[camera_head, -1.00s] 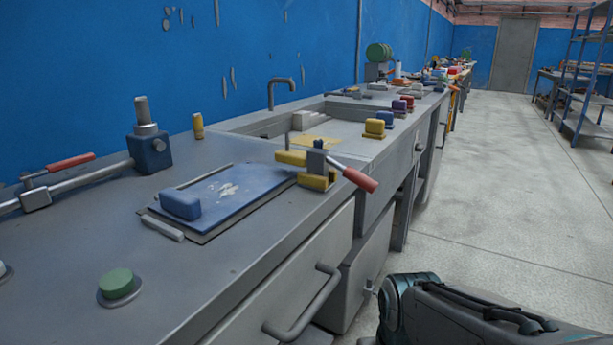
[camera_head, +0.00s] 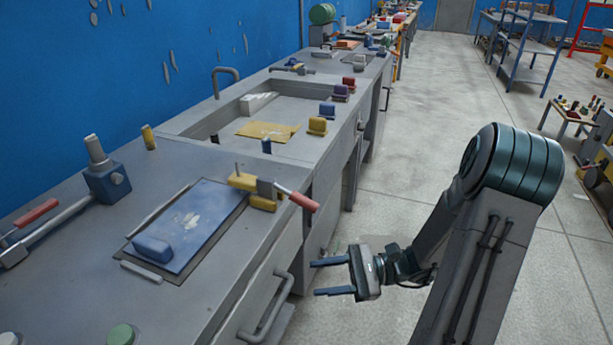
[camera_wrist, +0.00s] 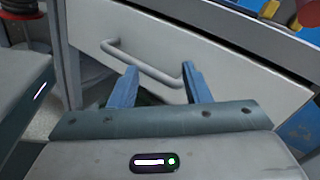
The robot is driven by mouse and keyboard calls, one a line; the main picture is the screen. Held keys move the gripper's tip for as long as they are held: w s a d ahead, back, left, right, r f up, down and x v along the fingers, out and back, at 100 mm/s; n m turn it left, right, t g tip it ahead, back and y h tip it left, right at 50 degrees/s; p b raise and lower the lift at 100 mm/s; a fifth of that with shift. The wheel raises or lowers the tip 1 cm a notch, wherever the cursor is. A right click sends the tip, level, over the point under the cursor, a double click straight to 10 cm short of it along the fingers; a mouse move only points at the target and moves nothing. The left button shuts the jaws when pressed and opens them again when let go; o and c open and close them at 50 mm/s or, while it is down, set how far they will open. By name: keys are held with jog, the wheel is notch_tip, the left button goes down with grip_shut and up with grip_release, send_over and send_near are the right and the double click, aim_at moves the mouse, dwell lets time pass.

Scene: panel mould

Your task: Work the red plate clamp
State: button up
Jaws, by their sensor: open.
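A clamp with a yellow body (camera_head: 246,183) and a red handle (camera_head: 298,200) sits on the bench's front edge, at the right corner of a blue plate (camera_head: 200,215). Its handle slopes down to the right, out over the edge. A second red handle (camera_head: 36,213) is on a grey bar clamp at the far left; which is the plate clamp is not marked. My gripper (camera_head: 315,278) is open and empty, in front of the bench, below and right of the yellow clamp. In the wrist view my open gripper (camera_wrist: 158,80) faces a drawer front.
A drawer handle (camera_head: 268,308) sticks out left of my gripper; it also shows in the wrist view (camera_wrist: 140,62). A blue block (camera_head: 152,247) lies on the plate, and a green button (camera_head: 121,334) is nearer.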

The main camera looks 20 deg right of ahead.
jog(key=w+d+r+m+t+y+p, duration=0.1)
jog(key=w+d+r+m+t+p, duration=0.3)
jog(key=d+r+m+t, duration=0.4)
jog(key=t, duration=0.3)
send_near(296, 197)
jog(key=x, duration=0.5)
jog(key=w+x, duration=0.1)
jog(key=x, duration=0.1)
jog(key=shift+f, duration=0.3)
jog(key=shift+n, duration=0.3)
grip_shut()
